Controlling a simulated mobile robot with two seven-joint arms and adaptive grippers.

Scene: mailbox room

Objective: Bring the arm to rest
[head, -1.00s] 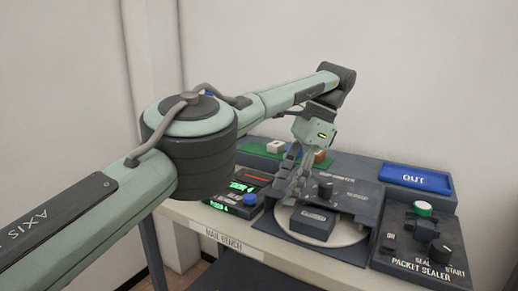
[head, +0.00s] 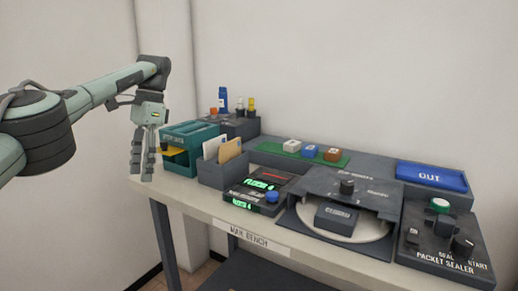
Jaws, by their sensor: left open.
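My left arm comes in from the left in the head view, and its gripper (head: 143,165) hangs fingers down at the bench's left end. The gripper is open, with nothing seen between its fingers. It is just left of a teal rack (head: 190,137) that has a yellow piece sticking out toward the fingers. Whether the fingers touch the rack or the bench edge I cannot tell. My right gripper is not in view.
The mail bench (head: 190,200) carries a letter holder (head: 222,172), a unit with a green display (head: 258,195), a round turntable station (head: 370,229), a packet sealer (head: 445,248) and a blue OUT tray (head: 432,176). Small blocks sit on a green mat (head: 273,147). The wall stands close behind.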

